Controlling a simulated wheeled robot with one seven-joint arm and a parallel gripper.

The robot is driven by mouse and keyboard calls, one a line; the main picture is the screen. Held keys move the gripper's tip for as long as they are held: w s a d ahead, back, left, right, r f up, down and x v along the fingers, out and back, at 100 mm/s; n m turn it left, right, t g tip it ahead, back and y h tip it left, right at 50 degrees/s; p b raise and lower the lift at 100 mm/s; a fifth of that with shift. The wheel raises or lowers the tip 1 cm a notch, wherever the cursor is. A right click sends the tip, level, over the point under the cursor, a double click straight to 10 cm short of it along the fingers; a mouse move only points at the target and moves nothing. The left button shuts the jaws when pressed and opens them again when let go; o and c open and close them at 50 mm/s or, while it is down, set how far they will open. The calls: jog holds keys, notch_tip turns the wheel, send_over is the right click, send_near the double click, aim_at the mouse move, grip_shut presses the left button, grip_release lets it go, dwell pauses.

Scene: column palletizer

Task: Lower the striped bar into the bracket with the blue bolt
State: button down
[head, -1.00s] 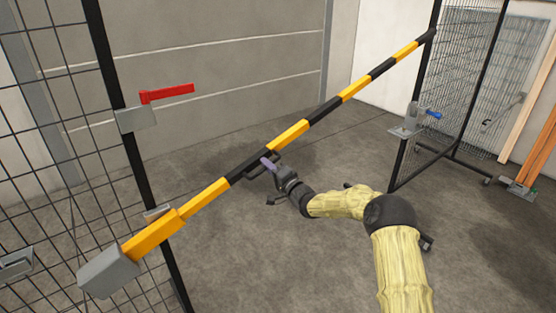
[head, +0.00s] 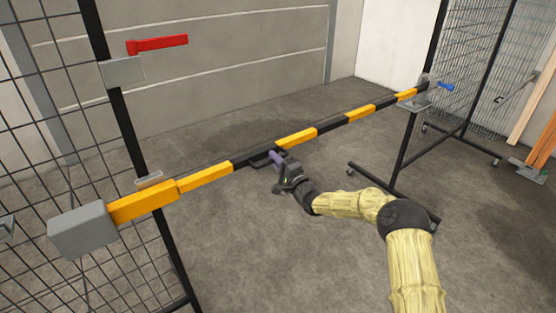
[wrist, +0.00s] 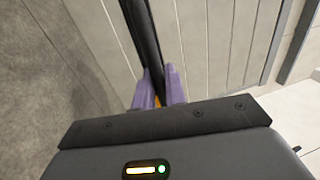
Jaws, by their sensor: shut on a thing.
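The yellow-and-black striped bar (head: 297,139) slants across the head view, from a grey block (head: 82,230) at lower left to the upper right. My gripper (head: 277,160) is shut on a black handle on the bar's near side, around its middle. In the wrist view, the purple fingers (wrist: 160,88) close on a black length. The bracket (head: 416,101) with the blue bolt (head: 446,87) is on the right post. The bar's far end is at this bracket. I cannot tell whether it rests fully in it.
Mesh fence panels stand at left and right. Orange boards (head: 537,115) lean at far right. The concrete floor beneath the bar is largely clear.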

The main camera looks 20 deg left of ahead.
jog(key=shift+f, duration=0.4)
jog(key=c, duration=1.6)
grip_release()
jog(key=shift+w+f, duration=0.1)
jog(key=shift+o, duration=0.2)
jog(key=b+v, duration=0.2)
jog(key=v, duration=1.5)
jog(key=shift+d, duration=0.2)
